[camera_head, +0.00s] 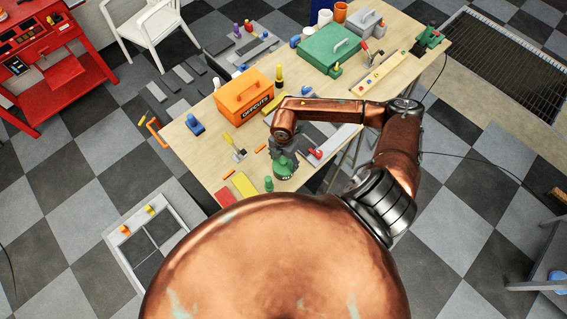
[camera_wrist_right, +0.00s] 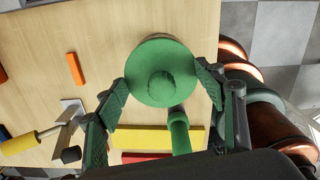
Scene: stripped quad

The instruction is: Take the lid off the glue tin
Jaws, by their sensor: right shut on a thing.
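The glue tin's round green lid (camera_wrist_right: 150,62), with a knob in its middle, fills the centre of the right wrist view. My right gripper (camera_wrist_right: 162,78) has one finger on each side of the lid's rim and is shut on it. In the head view the green tin (camera_head: 286,176) is near the front edge of the workbench, with my right gripper (camera_head: 284,158) right above and around it. The tin's body is hidden under the lid in the wrist view, and I cannot tell whether the lid is raised from it. My left gripper is not in view.
A small green cylinder (camera_wrist_right: 179,132) stands close beside the tin.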

